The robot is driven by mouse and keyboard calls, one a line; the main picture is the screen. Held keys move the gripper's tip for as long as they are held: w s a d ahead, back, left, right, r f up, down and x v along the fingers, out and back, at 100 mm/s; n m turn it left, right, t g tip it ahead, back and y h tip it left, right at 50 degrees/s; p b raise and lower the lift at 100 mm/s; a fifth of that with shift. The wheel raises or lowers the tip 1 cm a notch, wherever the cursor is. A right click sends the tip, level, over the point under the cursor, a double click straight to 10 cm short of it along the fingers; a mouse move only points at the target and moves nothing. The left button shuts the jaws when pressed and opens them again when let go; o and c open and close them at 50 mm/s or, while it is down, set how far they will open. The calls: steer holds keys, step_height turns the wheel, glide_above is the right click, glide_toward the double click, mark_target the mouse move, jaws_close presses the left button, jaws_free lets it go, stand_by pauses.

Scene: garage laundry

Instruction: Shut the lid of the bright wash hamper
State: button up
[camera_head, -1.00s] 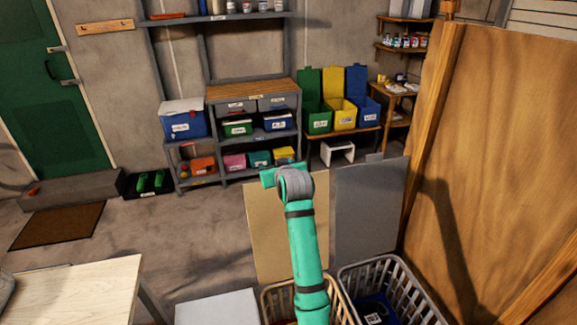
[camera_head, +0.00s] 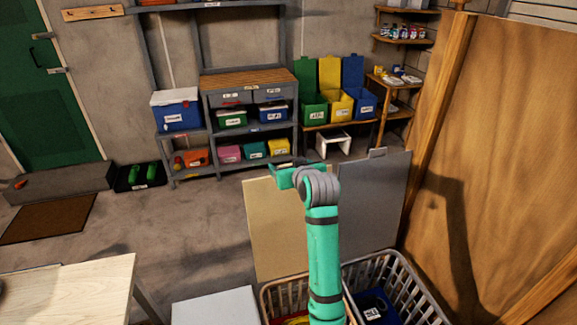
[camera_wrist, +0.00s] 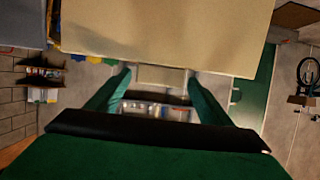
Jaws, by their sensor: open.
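The bright wash hamper (camera_head: 270,300) is a cream slatted basket at the bottom of the head view, with some red and yellow laundry showing inside. Its cream lid (camera_head: 270,235) stands raised, nearly upright, behind it. My gripper (camera_head: 284,176) is at the lid's top edge, partly hidden by my wrist. In the wrist view, the lid (camera_wrist: 170,35) fills the upper middle. The open fingers of my gripper (camera_wrist: 158,80) lie either side of a small tab (camera_wrist: 160,76) on the lid's edge. I cannot tell whether they touch it.
A grey hamper (camera_head: 415,290) with blue laundry stands at the right, its grey lid (camera_head: 372,205) raised. A flat pale lid or top (camera_head: 213,307) lies at the left. A pale table (camera_head: 70,290) is at lower left, a wooden panel (camera_head: 495,150) at the right.

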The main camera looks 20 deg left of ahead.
steer(key=v, duration=1)
steer(key=shift+d+f, duration=0.1)
steer(key=shift+d, duration=0.05)
